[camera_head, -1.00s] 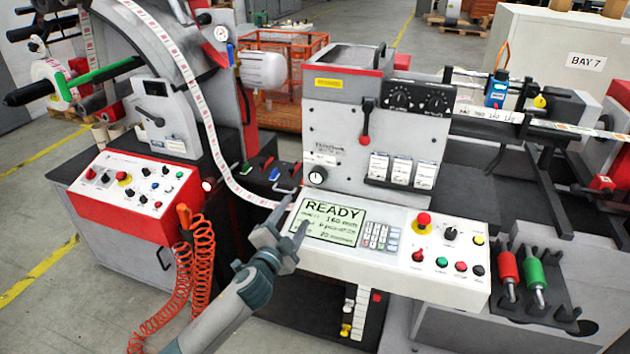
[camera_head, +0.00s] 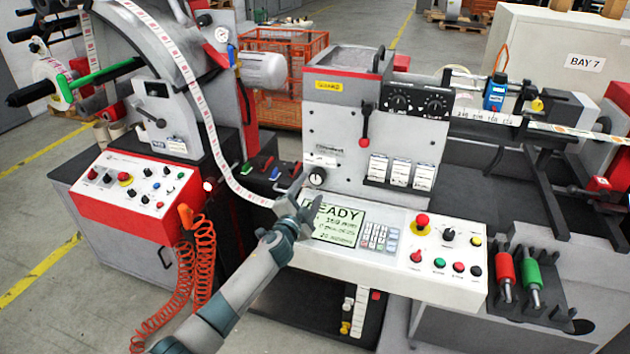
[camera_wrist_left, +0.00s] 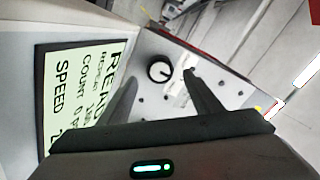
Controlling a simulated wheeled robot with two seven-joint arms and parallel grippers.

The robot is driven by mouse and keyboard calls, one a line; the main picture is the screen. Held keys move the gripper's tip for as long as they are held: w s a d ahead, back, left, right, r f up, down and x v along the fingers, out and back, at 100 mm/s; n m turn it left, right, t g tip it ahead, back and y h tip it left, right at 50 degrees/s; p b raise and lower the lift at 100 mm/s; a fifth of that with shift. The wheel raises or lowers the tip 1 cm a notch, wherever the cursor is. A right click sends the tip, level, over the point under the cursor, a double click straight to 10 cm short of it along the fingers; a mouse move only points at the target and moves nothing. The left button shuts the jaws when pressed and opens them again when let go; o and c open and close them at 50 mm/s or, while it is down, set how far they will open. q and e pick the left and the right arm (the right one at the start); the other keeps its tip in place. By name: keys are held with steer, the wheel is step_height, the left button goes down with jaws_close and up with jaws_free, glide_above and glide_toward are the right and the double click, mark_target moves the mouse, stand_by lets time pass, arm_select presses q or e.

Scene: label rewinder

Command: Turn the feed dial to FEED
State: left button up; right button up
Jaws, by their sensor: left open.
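A round black dial (camera_head: 317,176) with a white pointer line sits low on the left of the grey machine's upright front panel. I take it for the feed dial; its markings are too small to read. In the left wrist view the dial (camera_wrist_left: 159,72) shows between the two fingers, with the panel behind it. My left gripper (camera_head: 304,196) is open and empty, just below and in front of the dial. It appears apart from the dial, and its fingers (camera_wrist_left: 160,78) point toward the panel. My right gripper is not in view.
The display screen (camera_head: 340,224) reading READY lies under the gripper, its left part covered. A keypad (camera_head: 380,237) and console buttons, with a red emergency stop (camera_head: 421,221), lie to the right. A red-handled lever (camera_head: 364,125) hangs on the panel. The label strip (camera_head: 225,165) runs down at left.

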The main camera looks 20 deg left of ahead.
mark_target(316, 180)
arm_select(q)
steer(key=shift+w+d+b, duration=0.1)
steer(key=shift+w+b, duration=0.2)
steer(key=shift+w, duration=2.4)
steer(key=c, duration=1.1)
